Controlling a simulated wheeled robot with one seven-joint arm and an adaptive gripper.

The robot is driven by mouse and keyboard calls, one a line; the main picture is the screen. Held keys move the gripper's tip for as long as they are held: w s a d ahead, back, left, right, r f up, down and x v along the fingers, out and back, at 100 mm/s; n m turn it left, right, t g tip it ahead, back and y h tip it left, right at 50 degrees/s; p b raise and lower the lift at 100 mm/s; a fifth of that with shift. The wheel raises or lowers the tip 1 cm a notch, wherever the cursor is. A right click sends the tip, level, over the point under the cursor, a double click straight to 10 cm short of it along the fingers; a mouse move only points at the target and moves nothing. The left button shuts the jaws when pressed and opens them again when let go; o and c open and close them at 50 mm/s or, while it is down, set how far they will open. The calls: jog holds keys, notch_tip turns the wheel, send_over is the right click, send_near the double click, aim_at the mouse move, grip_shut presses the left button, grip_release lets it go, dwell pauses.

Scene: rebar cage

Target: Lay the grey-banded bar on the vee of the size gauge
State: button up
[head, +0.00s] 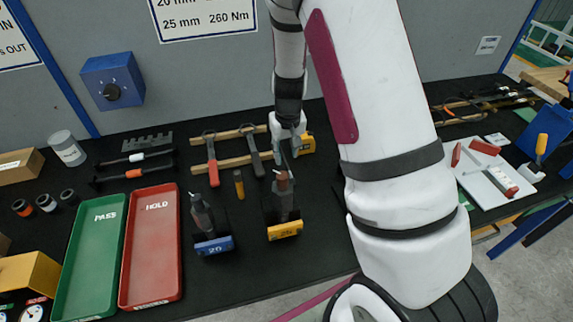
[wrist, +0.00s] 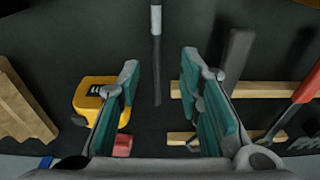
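A thin dark bar with a light grey band (wrist: 156,52) lies on the black bench top in the wrist view and looks like the grey-banded bar. Its near end lies between my fingertips in the picture; I cannot tell the height gap. My gripper (wrist: 160,78) is open, with teal pads apart and nothing clamped. In the head view my gripper (head: 287,148) is low over the back of the bench, beside the yellow tape measure (head: 307,143). The bar is not clear there. A grey notched block (head: 147,142) at back left may be the size gauge; its vee is not distinguishable.
Stands with a blue label (head: 214,246) and a yellow label (head: 285,230) stand in front. Bars with white (head: 136,157) and orange (head: 134,173) bands, a green tray (head: 73,295) and a red tray (head: 130,290) are left.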

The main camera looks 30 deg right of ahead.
aim_at(286, 164)
jog(key=shift+w+d+f, duration=0.15)
jog(key=shift+w+f, duration=0.05)
jog(key=shift+f, duration=0.9)
jog(key=shift+w+d+f, duration=0.1)
jog(key=shift+w+f, duration=0.1)
jog(key=shift+f, duration=0.85)
grip_shut()
jog(key=shift+r, duration=0.15)
